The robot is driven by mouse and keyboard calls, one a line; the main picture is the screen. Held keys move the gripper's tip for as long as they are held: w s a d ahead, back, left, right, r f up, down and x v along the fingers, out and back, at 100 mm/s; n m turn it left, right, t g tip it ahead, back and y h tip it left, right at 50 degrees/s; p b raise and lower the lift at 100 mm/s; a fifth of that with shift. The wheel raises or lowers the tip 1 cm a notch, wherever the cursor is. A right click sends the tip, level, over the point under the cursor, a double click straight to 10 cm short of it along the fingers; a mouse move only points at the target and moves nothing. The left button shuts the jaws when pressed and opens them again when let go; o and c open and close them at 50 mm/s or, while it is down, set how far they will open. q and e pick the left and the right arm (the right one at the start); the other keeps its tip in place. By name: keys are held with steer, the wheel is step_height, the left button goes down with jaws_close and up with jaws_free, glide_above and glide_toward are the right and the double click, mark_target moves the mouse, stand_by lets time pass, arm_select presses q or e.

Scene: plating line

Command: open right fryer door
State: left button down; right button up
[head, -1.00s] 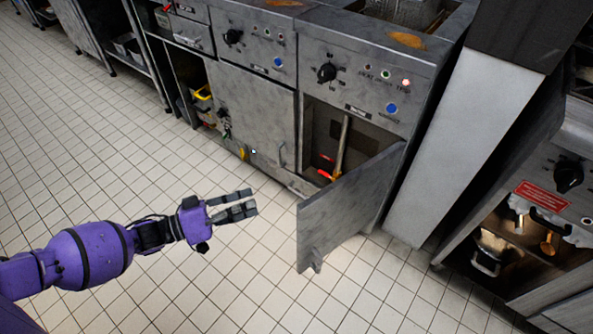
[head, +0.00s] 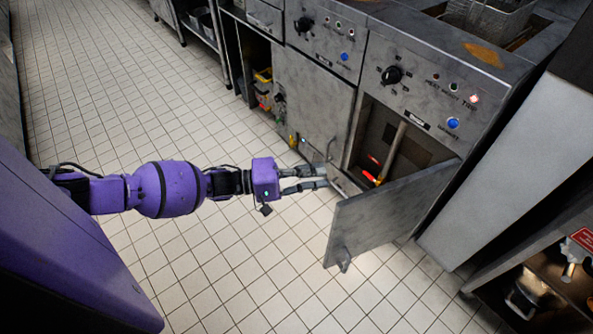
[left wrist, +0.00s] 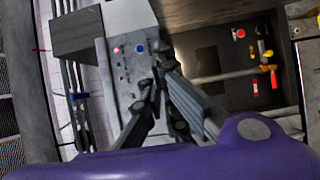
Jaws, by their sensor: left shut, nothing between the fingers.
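The right fryer door (head: 388,212) stands swung well open, out over the tiled floor. Its handle (head: 343,258) is near the door's free lower end. The right fryer's cabinet (head: 399,139) shows a pipe and red valve handles inside; the interior also appears in the left wrist view (left wrist: 222,60). My left gripper (head: 326,178) is shut and empty, to the left of the open door and in front of the cabinets, apart from the door's handle. In the left wrist view its fingers (left wrist: 160,75) are together. My right gripper is not in view.
The left fryer door (head: 312,108) is closed, with its handle (head: 331,148) close to my left gripper. A fryer basket (head: 490,15) sits on top. An open oven-like unit (head: 540,290) stands at the lower right. The tiled floor (head: 220,270) is clear.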

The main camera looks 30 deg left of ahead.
arm_select(q)
steer(key=shift+s+d+p, duration=0.1)
steer(key=shift+s+d, duration=0.1)
steer(key=shift+d, duration=0.55)
steer(key=shift+s+d+p, duration=0.15)
steer(key=shift+s+d, duration=0.1)
steer(key=shift+d, duration=0.5)
steer(key=shift+s+d+p, duration=0.1)
steer(key=shift+s+d, duration=0.1)
steer(key=shift+d, duration=0.55)
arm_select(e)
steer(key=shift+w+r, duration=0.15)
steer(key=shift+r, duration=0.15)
arm_select(q)
steer(key=shift+s+d, duration=0.1)
